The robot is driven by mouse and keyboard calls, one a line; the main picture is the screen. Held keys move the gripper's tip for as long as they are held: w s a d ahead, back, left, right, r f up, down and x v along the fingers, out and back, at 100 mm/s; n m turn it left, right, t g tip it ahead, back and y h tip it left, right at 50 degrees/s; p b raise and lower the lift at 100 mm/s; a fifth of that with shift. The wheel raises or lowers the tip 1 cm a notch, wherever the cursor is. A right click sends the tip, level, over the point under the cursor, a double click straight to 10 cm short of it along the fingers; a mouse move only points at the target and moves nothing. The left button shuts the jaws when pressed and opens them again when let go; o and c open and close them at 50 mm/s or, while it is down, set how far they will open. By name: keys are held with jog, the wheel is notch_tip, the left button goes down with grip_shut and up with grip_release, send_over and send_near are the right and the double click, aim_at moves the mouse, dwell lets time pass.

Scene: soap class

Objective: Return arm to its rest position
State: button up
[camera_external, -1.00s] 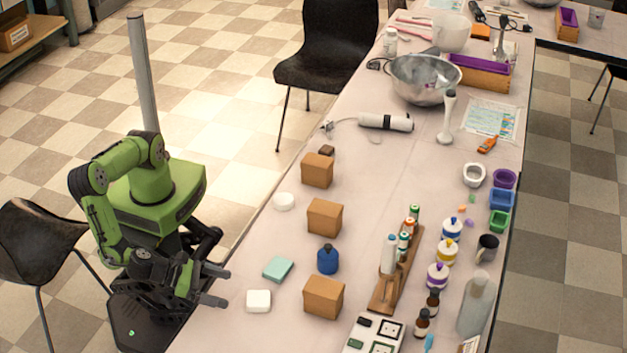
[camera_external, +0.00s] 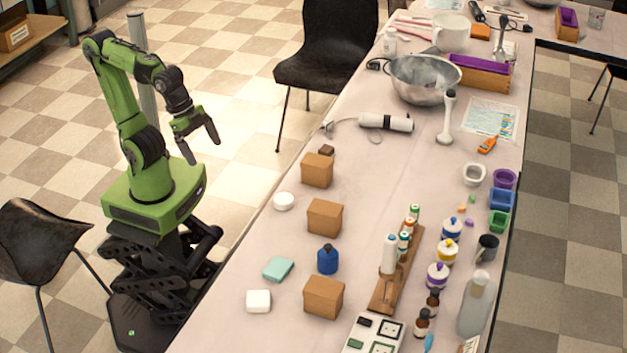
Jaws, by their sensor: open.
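My gripper (camera_external: 201,148) is open and empty. It hangs in the air to the left of the table (camera_external: 245,245), over the floor, with its two fingers pointing down and apart. My arm is raised and bent above my green base, with the elbow high at the upper left. Nothing touches the gripper.
Along the table's near edge are a white soap (camera_external: 258,301), a teal soap (camera_external: 278,268), a round white piece (camera_external: 283,200) and three brown boxes (camera_external: 324,297). A blue bottle (camera_external: 327,260) stands between two boxes. Black chairs stand at the left (camera_external: 40,240) and back (camera_external: 325,45).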

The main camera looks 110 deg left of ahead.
jog(key=s+n, duration=0.2)
jog(key=s, duration=0.1)
jog(key=s+n, duration=0.1)
jog(key=s, duration=0.1)
jog(key=shift+a+r+t, duration=0.25)
jog(key=shift+r+t, duration=0.1)
jog(key=shift+t, duration=0.05)
jog(key=shift+r, duration=0.15)
notch_tip(320, 180, up, 10)
jog(key=p, duration=1)
notch_tip(320, 180, down, 19)
jog(key=b, duration=1.8)
jog(key=shift+b, duration=0.35)
jog(key=shift+w+r, duration=0.1)
jog(key=shift+r, duration=0.1)
dwell(2.3)
